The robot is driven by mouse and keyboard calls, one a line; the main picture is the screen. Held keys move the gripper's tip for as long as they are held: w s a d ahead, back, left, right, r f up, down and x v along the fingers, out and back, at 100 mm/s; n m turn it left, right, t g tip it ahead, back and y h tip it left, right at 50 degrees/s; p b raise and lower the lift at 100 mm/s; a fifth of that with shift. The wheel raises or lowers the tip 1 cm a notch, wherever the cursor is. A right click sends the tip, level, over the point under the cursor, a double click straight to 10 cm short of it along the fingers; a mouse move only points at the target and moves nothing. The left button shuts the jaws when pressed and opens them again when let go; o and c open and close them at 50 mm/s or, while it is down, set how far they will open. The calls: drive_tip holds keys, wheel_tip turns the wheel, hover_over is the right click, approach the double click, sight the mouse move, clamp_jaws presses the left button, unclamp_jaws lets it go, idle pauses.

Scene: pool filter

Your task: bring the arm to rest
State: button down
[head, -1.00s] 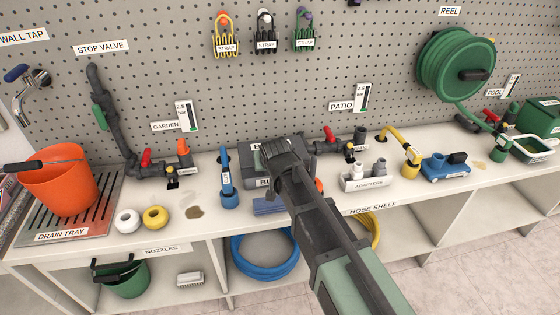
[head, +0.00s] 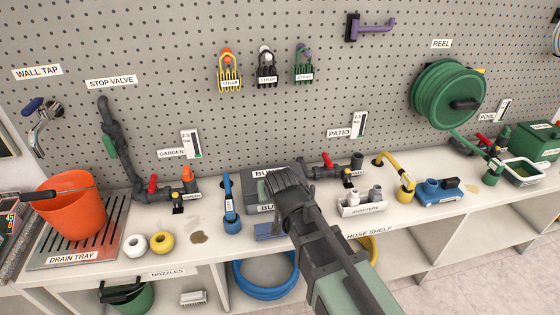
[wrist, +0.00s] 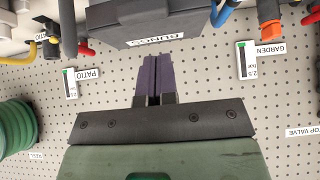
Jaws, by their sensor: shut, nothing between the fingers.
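My arm reaches in from the lower right of the head view, over the front edge of the bench. Its dark end part (head: 290,195) is in front of a grey box (head: 262,182) labelled BUNGS; the fingertips cannot be made out there. In the wrist view, which is upside down, the two purple-grey fingers of my gripper (wrist: 153,75) lie together, shut and empty. They point toward the grey bungs box (wrist: 150,18). I cannot tell how far the tips are from it.
An orange bucket (head: 72,208) stands on the drain tray (head: 110,240). Along the bench are a blue wand (head: 229,200), the adapters tray (head: 362,207), a yellow hose fitting (head: 405,180) and a blue pump-like unit (head: 437,191). A green reel (head: 448,95) hangs on the pegboard.

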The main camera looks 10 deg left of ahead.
drive_tip(key=s+d+f+m+g+h, duration=0.1)
drive_tip(key=s+d, duration=0.5)
drive_tip(key=d, duration=0.8)
drive_tip(key=s+d+f+m+g+h+p, duration=0.1)
drive_tip(key=s+d+m+g, duration=0.2)
drive_tip(key=d, duration=1.1)
drive_tip(key=s+g, duration=0.3)
drive_tip(key=shift+f+g+h, duration=0.3)
drive_tip(key=shift+h, duration=0.1)
